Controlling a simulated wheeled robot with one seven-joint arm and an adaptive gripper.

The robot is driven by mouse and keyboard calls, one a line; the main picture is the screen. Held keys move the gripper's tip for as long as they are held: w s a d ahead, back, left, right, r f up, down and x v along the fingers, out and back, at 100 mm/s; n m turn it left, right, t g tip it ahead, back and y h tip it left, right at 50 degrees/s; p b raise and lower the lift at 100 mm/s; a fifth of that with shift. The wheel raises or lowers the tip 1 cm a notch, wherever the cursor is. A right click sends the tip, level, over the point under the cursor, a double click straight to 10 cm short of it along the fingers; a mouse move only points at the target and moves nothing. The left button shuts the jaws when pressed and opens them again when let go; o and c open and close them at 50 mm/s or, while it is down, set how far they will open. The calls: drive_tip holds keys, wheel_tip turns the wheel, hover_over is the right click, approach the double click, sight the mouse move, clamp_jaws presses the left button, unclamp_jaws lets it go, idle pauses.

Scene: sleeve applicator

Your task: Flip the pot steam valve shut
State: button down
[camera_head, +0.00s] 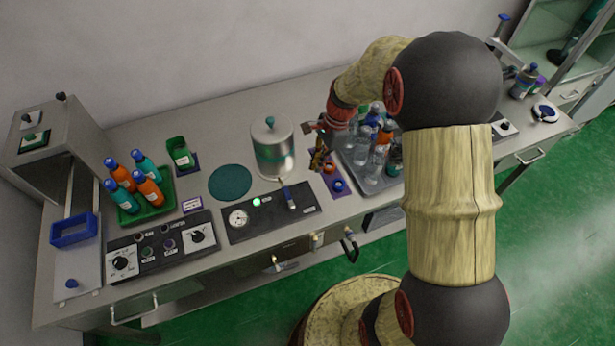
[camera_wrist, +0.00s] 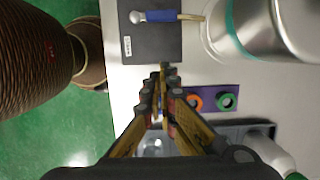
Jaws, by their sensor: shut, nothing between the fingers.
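The metal pot (camera_head: 273,158) with a teal lid knob stands on the bench. The steam valve lever (camera_head: 287,194) has a blue handle and sits at the pot's front, over the black control panel (camera_head: 250,222). In the wrist view the blue valve lever (camera_wrist: 160,16) lies across the panel at the top, beside the pot (camera_wrist: 258,28). My gripper (camera_head: 317,160) is shut and empty, to the right of the pot and apart from the lever. In the wrist view my gripper's fingertips (camera_wrist: 164,70) are below the lever.
A purple plate with orange and blue rings (camera_head: 335,186) lies close to my gripper. A grey tray (camera_head: 363,185) of bottles stands right of it. A teal round mat (camera_head: 230,182) and a green tray (camera_head: 150,213) of bottles are on the left.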

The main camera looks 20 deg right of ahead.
sight(288, 198)
drive_tip(key=b+x, duration=0.2)
drive_tip(key=x, duration=0.7)
drive_tip(key=shift+f+b, duration=0.3)
drive_tip(key=shift+f, duration=0.05)
drive_tip(key=shift+a+r+b, duration=0.15)
drive_tip(key=shift+a+b, duration=0.2)
drive_tip(key=shift+a, duration=1.65)
